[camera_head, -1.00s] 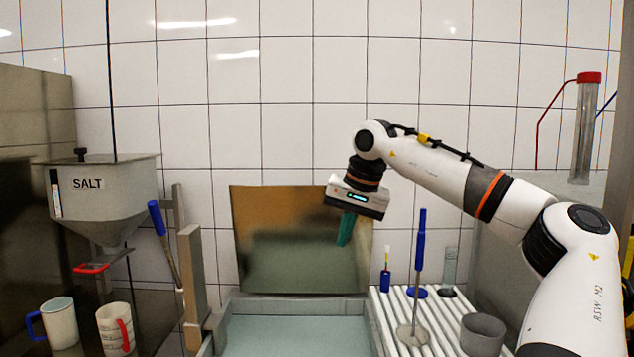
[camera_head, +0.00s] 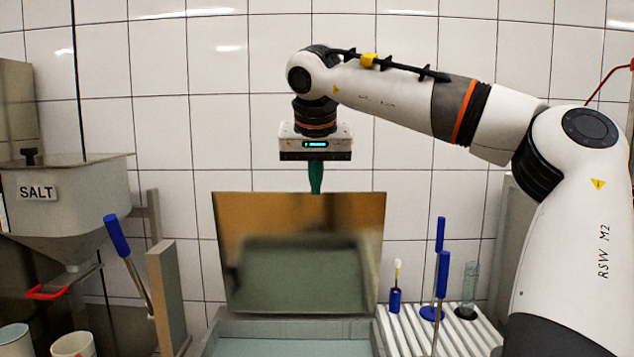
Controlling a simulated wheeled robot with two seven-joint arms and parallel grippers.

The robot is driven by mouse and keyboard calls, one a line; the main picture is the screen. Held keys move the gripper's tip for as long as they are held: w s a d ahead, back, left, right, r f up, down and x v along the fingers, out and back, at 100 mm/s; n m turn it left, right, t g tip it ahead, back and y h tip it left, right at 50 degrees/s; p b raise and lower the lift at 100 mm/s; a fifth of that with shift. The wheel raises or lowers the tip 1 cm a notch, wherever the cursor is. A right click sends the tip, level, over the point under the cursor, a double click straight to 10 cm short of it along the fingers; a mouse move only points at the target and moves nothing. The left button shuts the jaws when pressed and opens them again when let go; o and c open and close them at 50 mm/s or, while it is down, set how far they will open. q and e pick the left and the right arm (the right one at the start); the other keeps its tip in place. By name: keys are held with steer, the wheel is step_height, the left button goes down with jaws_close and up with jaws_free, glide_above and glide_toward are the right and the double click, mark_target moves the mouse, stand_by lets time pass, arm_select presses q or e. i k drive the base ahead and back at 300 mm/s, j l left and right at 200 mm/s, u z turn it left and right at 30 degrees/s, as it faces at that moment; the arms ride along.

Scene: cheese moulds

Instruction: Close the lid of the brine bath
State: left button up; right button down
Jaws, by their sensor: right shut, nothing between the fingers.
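The brine bath (camera_head: 222,327) is a grey tank with pale blue-green liquid at the bottom middle. Its shiny metal lid (camera_head: 300,255) stands open and nearly upright at the back of the bath, reflecting the tank. My right gripper (camera_head: 316,190) has green fingers that are shut and empty. It points down, with its fingertips at about the height of the lid's top edge in the picture. I cannot tell whether the fingertips touch the lid or are in front of or behind it. My left gripper is not in view.
A ribbed white drainer (camera_head: 400,325) with blue-handled tools (camera_head: 443,275) and a glass cylinder (camera_head: 470,285) stands right of the bath. A salt hopper (camera_head: 65,205), a wooden post (camera_head: 167,295) and mugs (camera_head: 73,345) are at left. A tiled wall is behind.

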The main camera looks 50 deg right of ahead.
mark_target(288, 252)
steer(key=i+l, duration=0.2)
steer(key=l, duration=0.2)
steer(key=i+l, duration=0.2)
steer(key=l, duration=0.2)
steer(key=i+l, duration=0.2)
steer(key=l, duration=0.15)
steer(key=i+l, duration=0.25)
steer(key=l, duration=0.15)
